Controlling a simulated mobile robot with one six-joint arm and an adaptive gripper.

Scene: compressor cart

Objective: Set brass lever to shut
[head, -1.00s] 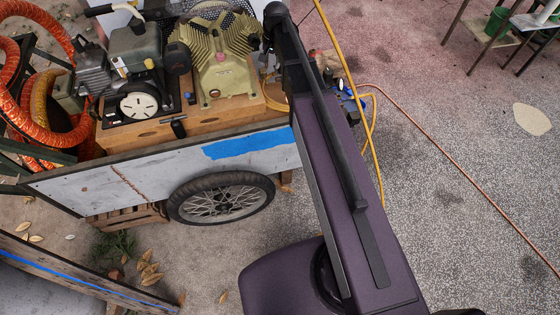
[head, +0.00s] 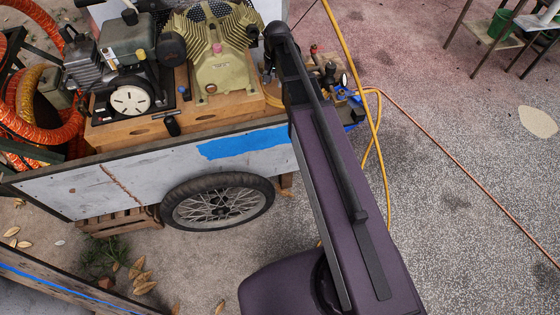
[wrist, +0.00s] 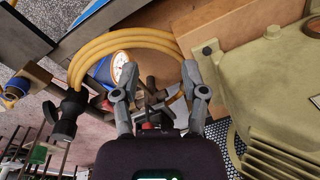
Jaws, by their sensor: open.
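I cannot pick out the brass lever with certainty. Several pipe fittings, with small handles, sit at the cart's right end in the head view (head: 330,74), partly behind my arm. In the wrist view, dark and metallic fittings (wrist: 152,90) show between and beyond my fingers, with a red part low among them. My gripper (wrist: 160,92) is open, its two grey fingers apart on either side of these fittings. No hold on anything shows. The gripper is hidden in the head view.
A yellow hose (wrist: 130,41) loops close above the left finger. A wooden block (wrist: 220,32) and the olive compressor (wrist: 285,70) stand to the right. The cart's white side panel (head: 110,183) and wheel (head: 217,201) face me. Paved ground is open at right.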

